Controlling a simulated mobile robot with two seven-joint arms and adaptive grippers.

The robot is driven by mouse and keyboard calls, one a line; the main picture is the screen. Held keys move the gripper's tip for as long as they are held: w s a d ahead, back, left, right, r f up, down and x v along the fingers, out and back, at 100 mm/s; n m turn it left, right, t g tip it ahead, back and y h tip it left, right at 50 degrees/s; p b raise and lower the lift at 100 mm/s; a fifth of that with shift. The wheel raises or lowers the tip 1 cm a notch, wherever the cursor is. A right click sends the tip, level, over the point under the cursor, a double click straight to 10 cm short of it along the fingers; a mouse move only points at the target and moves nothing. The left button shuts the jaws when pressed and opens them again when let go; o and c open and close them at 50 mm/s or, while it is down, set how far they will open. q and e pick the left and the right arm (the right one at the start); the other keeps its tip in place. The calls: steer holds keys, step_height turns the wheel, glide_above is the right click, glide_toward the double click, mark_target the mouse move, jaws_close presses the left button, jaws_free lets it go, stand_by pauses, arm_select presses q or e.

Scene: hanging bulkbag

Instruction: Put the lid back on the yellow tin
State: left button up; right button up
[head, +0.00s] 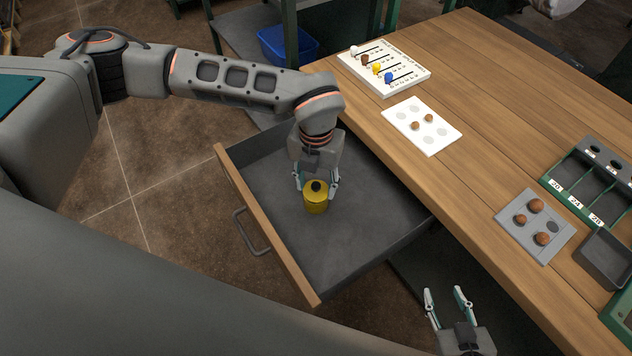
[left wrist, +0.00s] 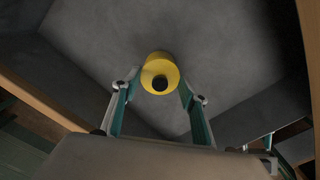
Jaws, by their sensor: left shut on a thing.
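The yellow tin (head: 316,206) stands upright inside the open drawer. Its yellow lid with a dark knob (head: 316,186) is at the top of the tin; I cannot tell whether it is fully seated or slightly above. My left gripper (head: 316,191) reaches down from above, with one finger on each side of the lid, shut on it. In the left wrist view, the lid (left wrist: 160,77) sits between the fingertips, in line with the tin, whose side (left wrist: 158,57) shows behind it. My right gripper (head: 450,296) is open and empty, low beside the table's front edge.
The drawer (head: 365,235) has a wooden front (head: 262,222) and much bare floor around the tin. The wooden table (head: 500,130) holds a white peg board (head: 400,80), a white card (head: 440,140), a grey card (head: 520,240) with brown balls, and a green-edged tray (head: 560,185).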

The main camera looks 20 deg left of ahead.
stand_by(0.8)
arm_select(q)
steer(key=o, duration=1)
steer(key=o, duration=0.4)
steer(key=shift+o, duration=0.2)
steer(key=shift+p, duration=0.3)
